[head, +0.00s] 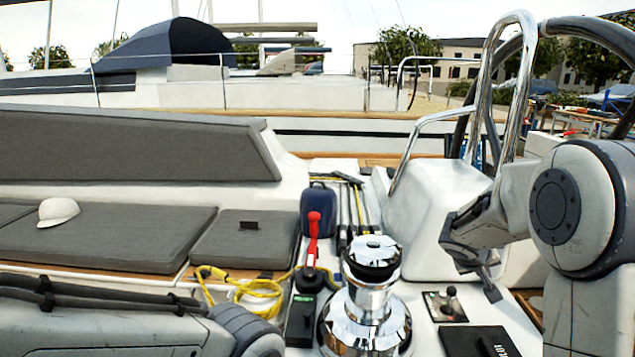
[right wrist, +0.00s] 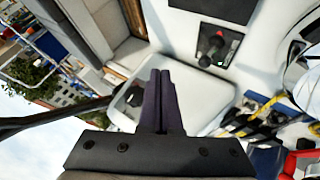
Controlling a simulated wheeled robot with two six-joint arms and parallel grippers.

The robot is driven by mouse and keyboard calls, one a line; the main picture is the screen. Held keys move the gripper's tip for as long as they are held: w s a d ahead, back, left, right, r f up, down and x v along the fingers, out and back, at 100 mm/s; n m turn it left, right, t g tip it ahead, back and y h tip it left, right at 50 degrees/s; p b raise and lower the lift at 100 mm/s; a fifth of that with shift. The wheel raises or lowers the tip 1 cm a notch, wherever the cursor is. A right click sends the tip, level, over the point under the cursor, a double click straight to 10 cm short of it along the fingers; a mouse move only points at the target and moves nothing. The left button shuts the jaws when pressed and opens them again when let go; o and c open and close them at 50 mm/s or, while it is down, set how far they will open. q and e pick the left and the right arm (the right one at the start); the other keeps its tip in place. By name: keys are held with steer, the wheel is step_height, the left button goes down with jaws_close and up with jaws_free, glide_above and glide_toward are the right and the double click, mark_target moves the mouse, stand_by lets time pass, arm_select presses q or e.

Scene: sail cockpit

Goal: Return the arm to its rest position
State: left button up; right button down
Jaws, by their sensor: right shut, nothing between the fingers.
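My right arm comes in from the right in the head view. Its gripper (head: 487,279) hangs beside the white pedestal, above the deck and to the right of the chrome winch. In the right wrist view the two dark fingers (right wrist: 160,95) lie together, shut with nothing between them. My left arm shows only in part at the lower left of the head view, and its gripper is out of the picture.
A chrome winch (head: 368,300) and a red-handled lever (head: 313,235) stand at front centre. A small black-knobbed control (head: 450,301) is below my right gripper. A white pedestal (head: 435,220) with a chrome rail (head: 490,90) stands behind. Yellow rope (head: 255,290) lies left of the winch.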

steer(key=s+a+f+n+g+y+b, duration=0.25)
steer(key=s+a+f+b, duration=0.2)
steer(key=s+a, duration=0.75)
steer(key=s+a+f+n+g+y+b, duration=0.1)
steer(key=s+a+f+n+y+b, duration=0.25)
steer(key=s+a+f, duration=0.75)
steer(key=s+a+r+n+g+y+b, duration=0.2)
steer(key=s+a+n, duration=0.1)
steer(key=s+a, duration=0.6)
step_height(320, 180, up, 22)
steer(key=s+p, duration=0.1)
steer(key=p, duration=2.1)
steer(key=shift+s+d, duration=0.2)
